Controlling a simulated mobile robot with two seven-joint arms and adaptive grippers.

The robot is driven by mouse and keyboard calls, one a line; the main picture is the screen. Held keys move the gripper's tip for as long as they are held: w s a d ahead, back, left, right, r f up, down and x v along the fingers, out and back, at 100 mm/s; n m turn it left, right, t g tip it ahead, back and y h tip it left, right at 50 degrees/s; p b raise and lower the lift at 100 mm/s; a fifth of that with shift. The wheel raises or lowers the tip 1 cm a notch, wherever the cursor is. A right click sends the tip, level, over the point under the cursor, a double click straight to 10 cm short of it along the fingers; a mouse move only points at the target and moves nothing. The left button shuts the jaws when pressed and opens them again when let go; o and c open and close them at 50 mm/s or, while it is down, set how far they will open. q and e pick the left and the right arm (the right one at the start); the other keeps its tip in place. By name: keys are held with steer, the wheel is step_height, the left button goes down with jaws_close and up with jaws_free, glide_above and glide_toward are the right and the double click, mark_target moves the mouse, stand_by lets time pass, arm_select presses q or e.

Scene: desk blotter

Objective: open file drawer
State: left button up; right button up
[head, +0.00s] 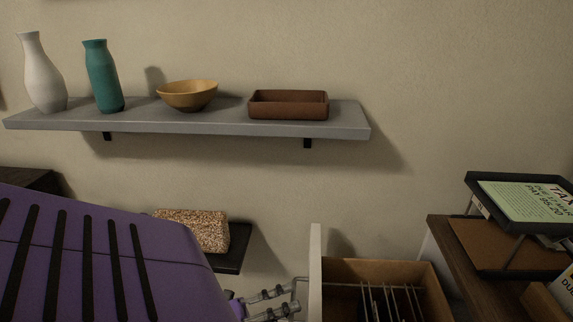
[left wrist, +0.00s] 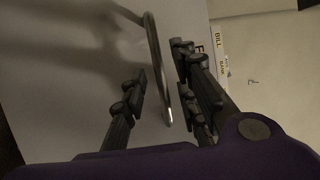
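The file drawer (head: 316,268) stands pulled out, its pale front panel seen edge-on and its tan inside showing hanging files (head: 385,300). A thin metal handle (head: 301,290) sits on its front. My left gripper (head: 276,300) is at the handle, coming from the left. In the left wrist view the curved handle (left wrist: 157,70) passes between the two fingers of my left gripper (left wrist: 160,88). The fingers are apart, with a gap on the left side of the handle; whether the right finger touches it I cannot tell. My right gripper is not in view.
A desk (head: 437,232) with a black paper tray (head: 520,205) stands at the right. A wall shelf (head: 200,120) holds two vases, a bowl (head: 187,95) and a brown tray (head: 288,104). A speckled block (head: 195,230) rests on a low dark shelf behind my arm.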

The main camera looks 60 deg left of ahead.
arm_select(q)
steer(key=v, duration=1.2)
stand_by(0.3)
